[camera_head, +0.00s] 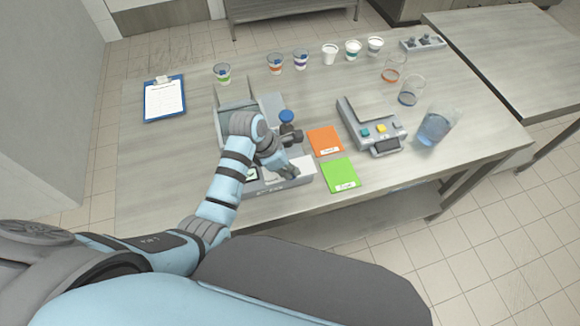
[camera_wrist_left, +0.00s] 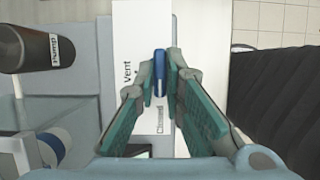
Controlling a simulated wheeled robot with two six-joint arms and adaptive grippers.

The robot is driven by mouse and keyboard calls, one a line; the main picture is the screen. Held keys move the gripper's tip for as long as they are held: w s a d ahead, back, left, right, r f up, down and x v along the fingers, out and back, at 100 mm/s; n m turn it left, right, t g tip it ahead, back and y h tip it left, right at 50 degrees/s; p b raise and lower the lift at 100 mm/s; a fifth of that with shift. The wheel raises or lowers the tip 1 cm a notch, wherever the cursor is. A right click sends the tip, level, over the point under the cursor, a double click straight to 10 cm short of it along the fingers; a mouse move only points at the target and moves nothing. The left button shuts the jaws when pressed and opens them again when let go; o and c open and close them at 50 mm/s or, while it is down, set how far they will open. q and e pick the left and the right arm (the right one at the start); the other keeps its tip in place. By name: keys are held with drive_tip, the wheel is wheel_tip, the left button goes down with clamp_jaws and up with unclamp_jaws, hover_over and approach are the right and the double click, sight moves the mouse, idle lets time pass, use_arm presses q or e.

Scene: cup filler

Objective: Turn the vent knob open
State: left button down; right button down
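The vent knob (camera_wrist_left: 160,64), a small blue handle, shows in the left wrist view on a white panel (camera_wrist_left: 128,22) marked "Vent". Its long side runs up and down in that picture, and a "Closed" label (camera_wrist_left: 160,118) lies below it. My left gripper (camera_wrist_left: 161,66) is over the panel with a fingertip on each side of the knob. The fingertips stand close together; whether they touch the knob is unclear. In the head view my left gripper (camera_head: 287,172) is at the front right of the grey machine (camera_head: 222,124), hiding the knob. My right gripper is out of view.
A dark cylinder marked "Pump" (camera_wrist_left: 26,48) stands beside the panel. Orange (camera_head: 325,140) and green (camera_head: 341,175) cards lie right of the machine. A button box (camera_head: 372,125), cups and a clipboard (camera_head: 164,100) are farther off. The table's front right is clear.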

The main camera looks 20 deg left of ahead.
use_arm(q)
drive_tip(key=shift+m, duration=0.3)
drive_tip(key=m+g, duration=0.1)
drive_tip(key=m, duration=0.1)
drive_tip(key=m+g, duration=0.1)
drive_tip(key=m, duration=0.2)
drive_tip(key=shift+w+h, duration=0.2)
drive_tip(key=shift+h, duration=0.1)
drive_tip(key=m+g, duration=0.1)
drive_tip(key=m, duration=0.2)
drive_tip(key=m+g, duration=0.1)
drive_tip(key=m, duration=0.1)
drive_tip(key=shift+w+m, duration=0.15)
drive_tip(key=shift+m, duration=0.25)
drive_tip(key=m+g+y+b, duration=0.1)
drive_tip(key=m, duration=0.2)
drive_tip(key=shift+w+d+f, duration=0.1)
drive_tip(key=shift+m+g+y+b, duration=0.65)
drive_tip(key=shift+m+b, duration=0.55)
drive_tip(key=shift+m, duration=0.7)
drive_tip(key=c, duration=1.7)
unclamp_jaws()
